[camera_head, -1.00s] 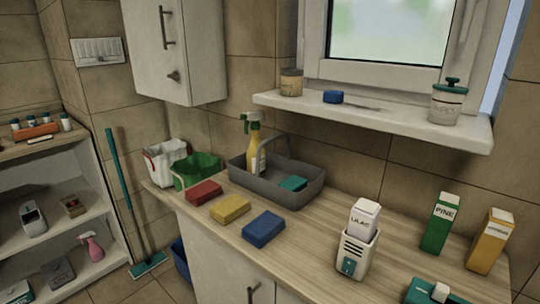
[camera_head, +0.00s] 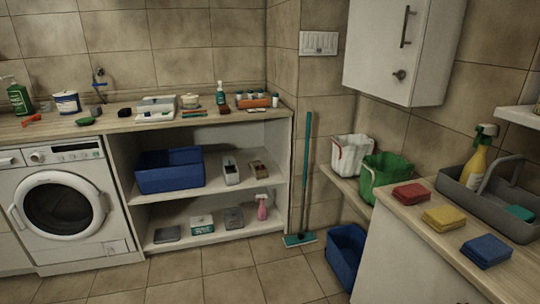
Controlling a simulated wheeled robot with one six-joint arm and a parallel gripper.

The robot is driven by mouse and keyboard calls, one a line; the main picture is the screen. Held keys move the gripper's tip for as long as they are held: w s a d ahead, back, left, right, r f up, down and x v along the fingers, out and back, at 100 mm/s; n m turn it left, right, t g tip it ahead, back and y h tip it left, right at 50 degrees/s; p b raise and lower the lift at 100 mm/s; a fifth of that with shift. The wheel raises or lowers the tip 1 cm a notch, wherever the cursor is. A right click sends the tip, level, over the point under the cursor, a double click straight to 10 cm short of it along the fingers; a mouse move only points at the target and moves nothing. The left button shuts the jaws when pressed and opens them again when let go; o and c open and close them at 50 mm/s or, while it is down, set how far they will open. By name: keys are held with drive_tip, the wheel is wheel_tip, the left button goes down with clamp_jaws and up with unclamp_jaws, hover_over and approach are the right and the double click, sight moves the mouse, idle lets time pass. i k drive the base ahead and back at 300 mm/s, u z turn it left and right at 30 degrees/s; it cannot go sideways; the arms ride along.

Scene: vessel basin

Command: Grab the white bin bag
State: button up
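A white bin (camera_head: 350,153) lined with a white bin bag (camera_head: 338,141) stands on a low wooden shelf or ledge, near the wall corner to the right of the mop. My gripper is not in view.
A teal mop (camera_head: 306,190) leans in the corner. A blue bin (camera_head: 345,253) stands on the floor below the ledge. The counter (camera_head: 437,246) at right holds several sponges and a grey caddy (camera_head: 470,195). The tiled floor (camera_head: 215,278) in front is clear.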

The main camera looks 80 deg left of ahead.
sight(349, 150)
drive_tip(key=u, duration=2.4)
drive_tip(key=i, duration=0.75)
drive_tip(key=u, duration=0.5)
drive_tip(key=i, duration=1.8)
drive_tip(key=z, duration=0.4)
drive_tip(key=i, duration=0.95)
drive_tip(key=z, duration=0.4)
